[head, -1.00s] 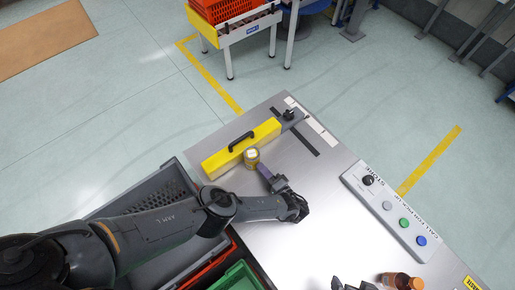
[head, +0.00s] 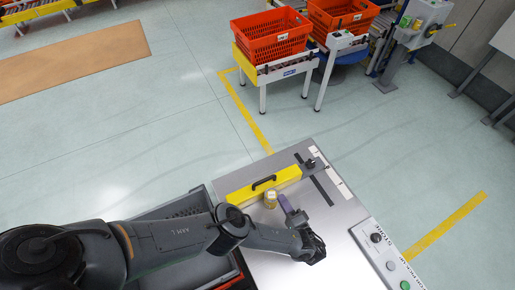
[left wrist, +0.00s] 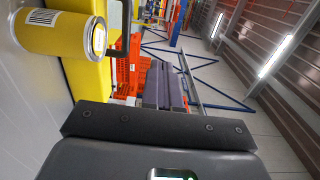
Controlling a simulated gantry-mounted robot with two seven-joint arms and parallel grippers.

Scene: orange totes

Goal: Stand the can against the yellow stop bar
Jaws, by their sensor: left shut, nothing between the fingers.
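The can (head: 270,200) is yellow with a pale top and stands upright on the metal table. It is right beside the front face of the yellow stop bar (head: 240,196), which has a black handle; I cannot tell if they touch. In the left wrist view the can (left wrist: 55,33) is at the upper left, with the yellow bar (left wrist: 92,78) behind it. The fingers (left wrist: 165,85) also show in the left wrist view, apart from the can. My right gripper is out of view.
A grey crate (head: 207,196) stands at the table's left side, partly behind my left arm. A button panel (head: 385,255) lies on the right. Orange totes (head: 270,38) stand on a rack beyond the table. The table right of my gripper is clear.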

